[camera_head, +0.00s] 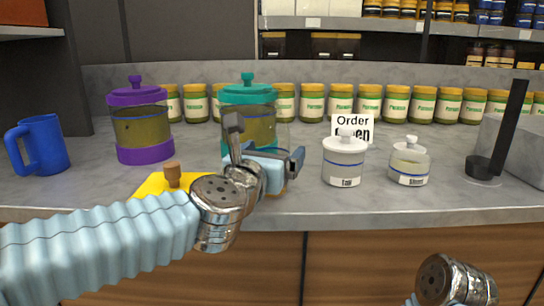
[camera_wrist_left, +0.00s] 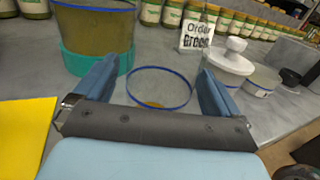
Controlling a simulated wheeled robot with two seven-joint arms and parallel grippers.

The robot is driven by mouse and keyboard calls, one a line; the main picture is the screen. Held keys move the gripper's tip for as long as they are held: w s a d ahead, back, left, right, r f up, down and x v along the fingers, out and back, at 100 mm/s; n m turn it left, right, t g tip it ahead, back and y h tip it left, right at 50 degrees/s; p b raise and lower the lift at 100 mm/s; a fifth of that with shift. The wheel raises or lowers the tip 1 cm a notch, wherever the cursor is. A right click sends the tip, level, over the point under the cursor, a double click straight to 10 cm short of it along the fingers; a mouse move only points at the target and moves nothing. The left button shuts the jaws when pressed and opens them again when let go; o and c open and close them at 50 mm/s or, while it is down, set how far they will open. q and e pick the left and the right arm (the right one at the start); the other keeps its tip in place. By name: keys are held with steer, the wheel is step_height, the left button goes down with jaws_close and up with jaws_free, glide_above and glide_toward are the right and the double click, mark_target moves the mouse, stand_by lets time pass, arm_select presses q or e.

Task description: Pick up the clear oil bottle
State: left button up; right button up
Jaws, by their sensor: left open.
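A clear round container with a blue rim (camera_wrist_left: 160,88), which looks like the clear oil bottle, stands on the counter in the left wrist view. A little yellow shows at its bottom. My left gripper (camera_head: 264,146) is open, with one finger on either side of this container in the left wrist view (camera_wrist_left: 157,78). I cannot tell whether the fingers touch it. In the head view the gripper hides most or all of it. Of my right arm only a metal wrist part shows at the lower right; its gripper is out of view.
A teal-lidded dispenser (camera_head: 248,95) stands close behind the left gripper, a purple one (camera_head: 139,130) to its left. Two white-lidded jars (camera_head: 344,164) (camera_head: 409,165) and an order sign (camera_head: 352,122) stand right. A yellow board (camera_head: 150,186) lies left. Grey counter (camera_head: 310,206) is clear in front.

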arm_select(q)
steer(key=shift+x, duration=1.1)
steer(key=shift+c, duration=0.3)
steer(key=c, duration=1.2)
steer(key=shift+r, duration=0.1)
